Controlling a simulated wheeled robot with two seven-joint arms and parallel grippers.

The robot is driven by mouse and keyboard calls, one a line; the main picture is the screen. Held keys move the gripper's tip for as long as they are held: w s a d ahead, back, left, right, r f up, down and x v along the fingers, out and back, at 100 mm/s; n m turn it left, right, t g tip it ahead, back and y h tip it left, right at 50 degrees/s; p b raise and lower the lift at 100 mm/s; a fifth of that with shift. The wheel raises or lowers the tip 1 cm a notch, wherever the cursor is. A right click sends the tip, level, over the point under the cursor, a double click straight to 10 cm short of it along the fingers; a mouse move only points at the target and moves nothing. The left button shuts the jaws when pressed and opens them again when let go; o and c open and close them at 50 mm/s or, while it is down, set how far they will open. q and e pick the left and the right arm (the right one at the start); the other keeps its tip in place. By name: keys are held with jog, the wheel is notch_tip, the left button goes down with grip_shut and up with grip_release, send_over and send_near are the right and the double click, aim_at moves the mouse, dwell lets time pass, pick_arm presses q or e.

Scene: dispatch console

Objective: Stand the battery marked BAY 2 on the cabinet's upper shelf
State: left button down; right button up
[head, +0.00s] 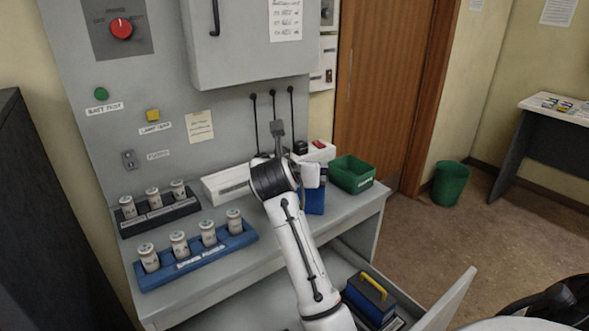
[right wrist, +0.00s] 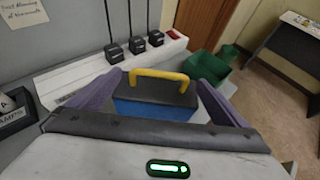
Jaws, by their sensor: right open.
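A blue battery with a black top and a yellow handle (right wrist: 155,95) stands on the counter between the fingers of my right gripper (right wrist: 157,84). The fingers are open on either side of it, and I cannot tell whether they touch it. In the head view my right gripper (head: 298,178) hides most of this battery (head: 315,203). A second blue battery with a yellow handle (head: 371,298) is in the open drawer below. No BAY marking is readable on either. The grey wall cabinet (head: 245,50) has its door shut, so its shelves are hidden. My left gripper is not in view.
A white charger strip (right wrist: 80,77) with black plugs and cables lies behind the battery. A green bin (head: 352,174) stands to the right on the counter. A blue rack (head: 195,258) and a black rack (head: 160,215) hold white cylinders at the left. The drawer front (head: 448,300) juts out.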

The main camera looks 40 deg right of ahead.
jog(key=v, duration=1.2)
